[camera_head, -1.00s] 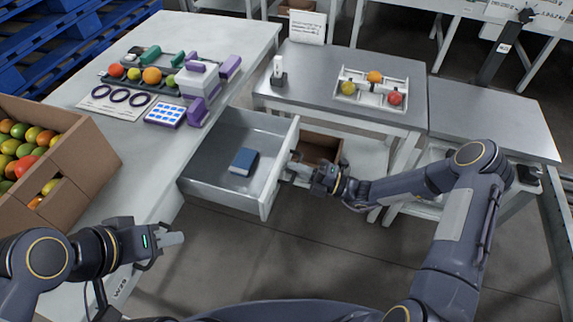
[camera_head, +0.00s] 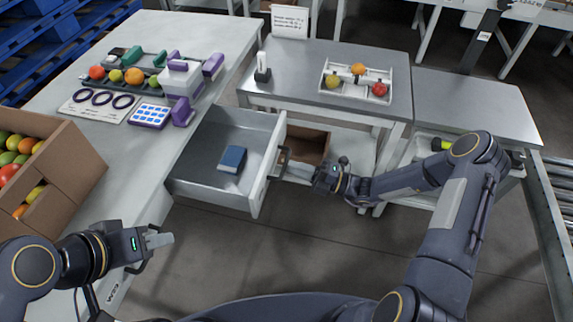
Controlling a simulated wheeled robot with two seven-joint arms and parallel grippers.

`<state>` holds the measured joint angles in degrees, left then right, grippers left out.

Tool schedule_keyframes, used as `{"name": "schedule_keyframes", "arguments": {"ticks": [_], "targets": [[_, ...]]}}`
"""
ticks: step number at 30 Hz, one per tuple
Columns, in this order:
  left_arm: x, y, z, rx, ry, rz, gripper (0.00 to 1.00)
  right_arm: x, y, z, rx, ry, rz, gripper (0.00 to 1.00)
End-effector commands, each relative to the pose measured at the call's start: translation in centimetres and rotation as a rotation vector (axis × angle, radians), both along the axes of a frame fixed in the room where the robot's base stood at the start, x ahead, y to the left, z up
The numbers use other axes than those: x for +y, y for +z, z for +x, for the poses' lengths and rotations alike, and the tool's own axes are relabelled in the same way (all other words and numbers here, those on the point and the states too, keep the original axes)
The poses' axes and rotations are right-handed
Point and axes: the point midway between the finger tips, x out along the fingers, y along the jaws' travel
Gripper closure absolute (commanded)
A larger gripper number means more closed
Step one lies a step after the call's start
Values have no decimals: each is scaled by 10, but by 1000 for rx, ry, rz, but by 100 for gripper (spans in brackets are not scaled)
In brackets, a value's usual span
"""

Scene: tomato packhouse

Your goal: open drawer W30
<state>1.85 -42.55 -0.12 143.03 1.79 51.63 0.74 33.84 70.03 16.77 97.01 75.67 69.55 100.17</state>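A pale grey drawer (camera_head: 208,190) stands pulled out from the left worktable, its inside showing. A blue box or book (camera_head: 232,158) lies in it. The drawer's dark handle (camera_head: 281,163) is on its right-hand front. My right gripper (camera_head: 304,178) is just to the right of the handle and seems apart from it; its fingers are too small and dark to tell open from shut. My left gripper (camera_head: 160,243) hangs empty beside the left table's front edge, below the drawer in the picture; its finger gap is unclear.
A grey table (camera_head: 290,85) with a white tray (camera_head: 340,92) stands behind the drawer. An open brown box (camera_head: 308,146) is under it. The floor (camera_head: 260,255) before the drawer is clear.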

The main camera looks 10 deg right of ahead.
Motion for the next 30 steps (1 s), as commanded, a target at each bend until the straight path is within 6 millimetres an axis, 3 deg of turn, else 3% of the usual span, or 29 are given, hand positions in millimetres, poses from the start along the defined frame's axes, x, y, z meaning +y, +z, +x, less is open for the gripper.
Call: {"name": "schedule_keyframes", "arguments": {"ticks": [3, 9, 26, 30], "targets": [[0, 0, 0, 0, 0, 0, 64, -19, -4, -7, 1, -2, -1, 84], [0, 1, 0, 0, 0, 0, 64, -36, -8, -13, 1, 1, -1, 84], [0, 1, 0, 0, 0, 0, 64, -37, -7, -14, -3, 3, -3, 84], [0, 1, 0, 0, 0, 0, 64, -37, 11, -20, -109, 42, -85, 84]]}}
